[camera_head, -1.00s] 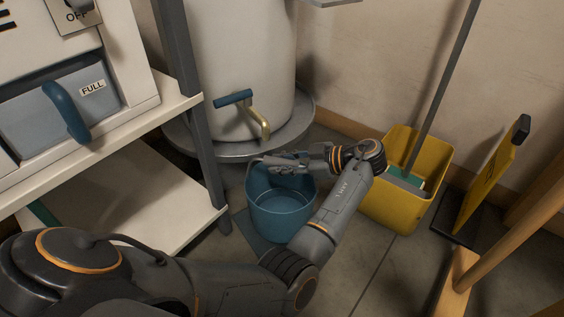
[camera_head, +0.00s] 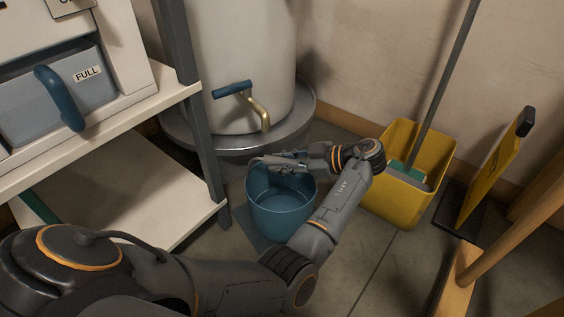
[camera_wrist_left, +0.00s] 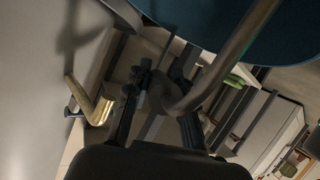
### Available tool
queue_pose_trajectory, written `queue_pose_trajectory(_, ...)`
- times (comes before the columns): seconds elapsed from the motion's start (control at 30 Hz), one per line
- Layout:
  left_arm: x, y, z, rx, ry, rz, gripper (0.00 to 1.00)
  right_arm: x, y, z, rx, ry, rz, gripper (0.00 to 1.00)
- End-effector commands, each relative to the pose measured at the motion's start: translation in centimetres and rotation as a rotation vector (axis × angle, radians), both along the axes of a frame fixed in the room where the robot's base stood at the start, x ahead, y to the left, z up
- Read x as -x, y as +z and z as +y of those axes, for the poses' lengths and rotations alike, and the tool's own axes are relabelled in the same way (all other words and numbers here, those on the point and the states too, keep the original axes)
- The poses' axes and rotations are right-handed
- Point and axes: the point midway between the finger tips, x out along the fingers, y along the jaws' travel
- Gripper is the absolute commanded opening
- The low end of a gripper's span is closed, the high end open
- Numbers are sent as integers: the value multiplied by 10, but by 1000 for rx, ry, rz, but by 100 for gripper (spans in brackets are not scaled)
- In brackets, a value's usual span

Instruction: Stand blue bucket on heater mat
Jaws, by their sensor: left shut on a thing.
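The blue bucket (camera_head: 281,222) is upright in the middle of the head view, just in front of the water heater. A blue-grey floor mat (camera_head: 246,229) shows at its left and front edge; the rest is hidden under the bucket. I cannot tell whether the bucket touches the mat. My left gripper (camera_head: 270,163) is at the bucket's rear left rim, shut on its handle. In the left wrist view, the grey handle bar (camera_wrist_left: 232,52) runs into the closed fingers (camera_wrist_left: 158,98), with the bucket's dark blue wall (camera_wrist_left: 285,35) above. My right gripper is not in view.
The white water heater (camera_head: 243,50) stands on a round grey tray (camera_head: 255,147), its brass tap (camera_head: 258,112) facing the bucket. Shelving (camera_head: 165,205) is left. A yellow mop bucket (camera_head: 402,205) and yellow sign (camera_head: 492,170) are right. Some floor in front is clear.

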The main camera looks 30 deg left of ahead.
Motion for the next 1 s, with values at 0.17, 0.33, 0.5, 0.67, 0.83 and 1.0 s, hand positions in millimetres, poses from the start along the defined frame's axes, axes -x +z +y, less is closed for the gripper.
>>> queue_pose_trajectory(0.17,0,-5,0,-1,0,-1,0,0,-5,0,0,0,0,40)
queue_pose_trajectory(0.33,0,-10,0,-1,0,-1,0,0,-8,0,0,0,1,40)
queue_pose_trajectory(0.5,0,-9,0,-1,1,-1,50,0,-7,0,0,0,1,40)
queue_pose_trajectory(0.67,0,-9,0,0,0,0,50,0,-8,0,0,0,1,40)
queue_pose_trajectory(0.83,0,-8,0,0,0,0,50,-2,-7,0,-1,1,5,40)
queue_pose_trajectory(1.0,0,11,0,1,1,-4,50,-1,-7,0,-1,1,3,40)
